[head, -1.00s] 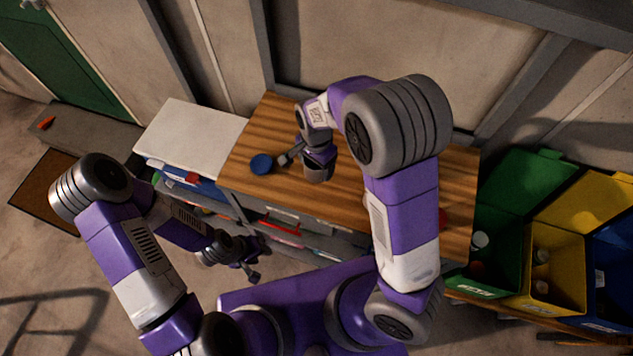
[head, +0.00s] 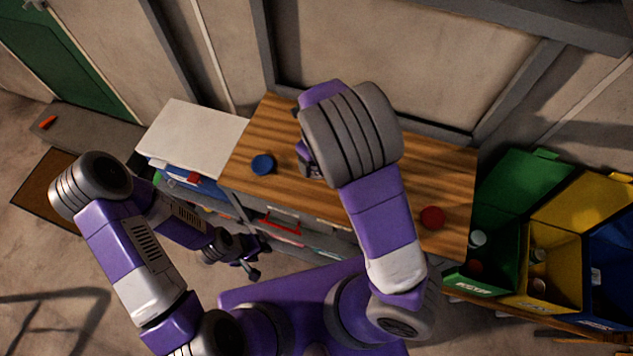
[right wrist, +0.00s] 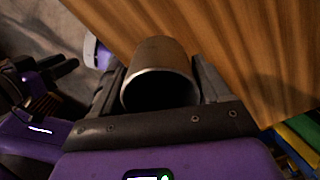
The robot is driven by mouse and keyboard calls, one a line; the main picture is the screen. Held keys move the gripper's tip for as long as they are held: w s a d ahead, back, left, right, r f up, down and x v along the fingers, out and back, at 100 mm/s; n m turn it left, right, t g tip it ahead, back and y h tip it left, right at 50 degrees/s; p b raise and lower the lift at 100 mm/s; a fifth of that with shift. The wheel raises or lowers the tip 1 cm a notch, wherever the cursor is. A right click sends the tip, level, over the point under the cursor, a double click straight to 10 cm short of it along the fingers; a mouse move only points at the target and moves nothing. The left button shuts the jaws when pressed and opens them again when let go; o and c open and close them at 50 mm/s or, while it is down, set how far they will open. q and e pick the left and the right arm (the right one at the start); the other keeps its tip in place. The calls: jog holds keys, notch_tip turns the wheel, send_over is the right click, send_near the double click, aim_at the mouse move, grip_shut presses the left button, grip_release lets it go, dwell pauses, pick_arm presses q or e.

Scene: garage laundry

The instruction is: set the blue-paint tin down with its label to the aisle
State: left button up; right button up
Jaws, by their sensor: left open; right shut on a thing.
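A round blue-topped tin (head: 263,165) stands on the wooden bench (head: 255,125) near its left end in the head view. No label on it can be made out. My right gripper (right wrist: 160,72) is hidden behind my right arm in the head view. In the right wrist view it is shut on a grey cylinder (right wrist: 162,52) with a pale rim and a dark near end. No label shows on the cylinder, and I cannot tell whether it is a paint tin. My left gripper (head: 259,260) is open and empty, low in front of the bench.
A red round-topped thing (head: 432,217) stands towards the bench's right end. A white-topped unit (head: 195,130) adjoins the bench's left end. Green (head: 497,240), yellow (head: 560,260) and blue (head: 612,250) bins stand at the right. Bare wood surrounds the blue-topped tin.

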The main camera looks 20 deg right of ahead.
jog(key=shift+w+m, duration=0.1)
jog(key=shift+m, duration=0.7)
jog(key=shift+f, duration=0.2)
notch_tip(320, 180, down, 9)
jog(key=shift+b, duration=1.15)
jog(key=shift+f, duration=0.25)
jog(key=shift+f, duration=0.15)
jog(key=o, duration=1.2)
